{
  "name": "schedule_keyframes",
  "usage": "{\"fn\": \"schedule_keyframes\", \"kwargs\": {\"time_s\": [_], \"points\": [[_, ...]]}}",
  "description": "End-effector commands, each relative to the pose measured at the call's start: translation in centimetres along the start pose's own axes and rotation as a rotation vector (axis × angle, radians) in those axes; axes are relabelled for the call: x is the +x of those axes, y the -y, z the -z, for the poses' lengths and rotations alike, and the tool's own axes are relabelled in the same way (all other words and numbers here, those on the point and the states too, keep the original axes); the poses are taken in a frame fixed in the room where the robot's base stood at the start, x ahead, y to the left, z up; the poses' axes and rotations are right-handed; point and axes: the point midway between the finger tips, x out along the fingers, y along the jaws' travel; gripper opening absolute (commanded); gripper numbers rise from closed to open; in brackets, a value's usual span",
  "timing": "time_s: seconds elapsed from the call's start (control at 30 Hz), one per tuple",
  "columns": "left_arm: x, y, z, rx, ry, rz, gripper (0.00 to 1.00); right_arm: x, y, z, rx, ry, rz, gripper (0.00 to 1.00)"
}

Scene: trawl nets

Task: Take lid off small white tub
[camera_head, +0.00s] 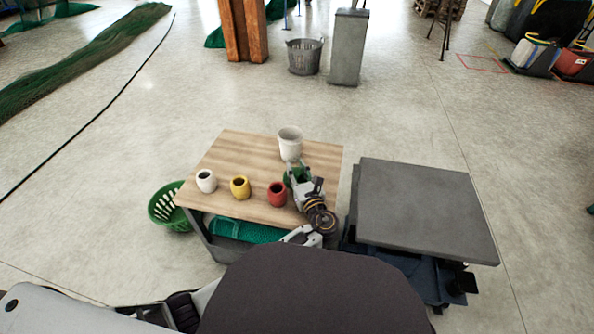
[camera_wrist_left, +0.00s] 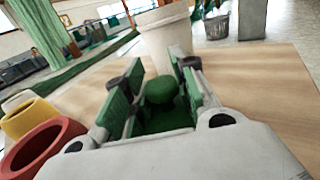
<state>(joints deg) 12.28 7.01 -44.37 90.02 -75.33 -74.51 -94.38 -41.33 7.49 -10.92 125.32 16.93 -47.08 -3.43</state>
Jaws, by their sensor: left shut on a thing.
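The white tub (camera_head: 290,145) stands near the back edge of the wooden table, and its top looks uncovered. It also shows just beyond my fingers in the left wrist view (camera_wrist_left: 168,45). My left gripper (camera_head: 296,174) is in front of the tub, at the table's right side. In the wrist view the fingers (camera_wrist_left: 158,95) are shut on a green lid with a round knob (camera_wrist_left: 160,90) between the pads. Part of the green lid (camera_head: 290,180) shows beside the gripper in the head view. I cannot tell whether it touches the table. My right gripper is out of view.
A white cup (camera_head: 206,181), a yellow cup (camera_head: 240,187) and a red cup (camera_head: 277,194) stand along the front of the wooden table (camera_head: 245,150). A grey-topped cart (camera_head: 425,210) stands to the right. A green basket (camera_head: 170,208) is at the left. The table's back left is clear.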

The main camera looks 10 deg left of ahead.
Motion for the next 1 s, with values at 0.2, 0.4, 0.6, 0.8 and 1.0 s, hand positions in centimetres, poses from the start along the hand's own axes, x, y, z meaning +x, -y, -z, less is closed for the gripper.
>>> {"fn": "schedule_keyframes", "kwargs": {"time_s": [0.2,0.4,0.6,0.8,1.0], "points": [[0.0,0.0,0.4,0.001,-0.001,0.0,0.0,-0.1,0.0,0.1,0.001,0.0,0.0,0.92],[-0.1,0.0,1.0,0.002,-0.004,0.001,0.0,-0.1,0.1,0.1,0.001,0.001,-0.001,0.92],[-0.1,-0.1,1.4,0.005,-0.008,0.001,0.34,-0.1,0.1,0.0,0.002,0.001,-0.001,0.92],[-0.2,-0.1,1.6,0.007,-0.011,0.002,0.49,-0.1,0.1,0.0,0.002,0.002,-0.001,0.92],[-0.2,-0.1,1.7,0.007,-0.012,0.003,0.49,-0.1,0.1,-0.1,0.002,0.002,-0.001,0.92]]}}
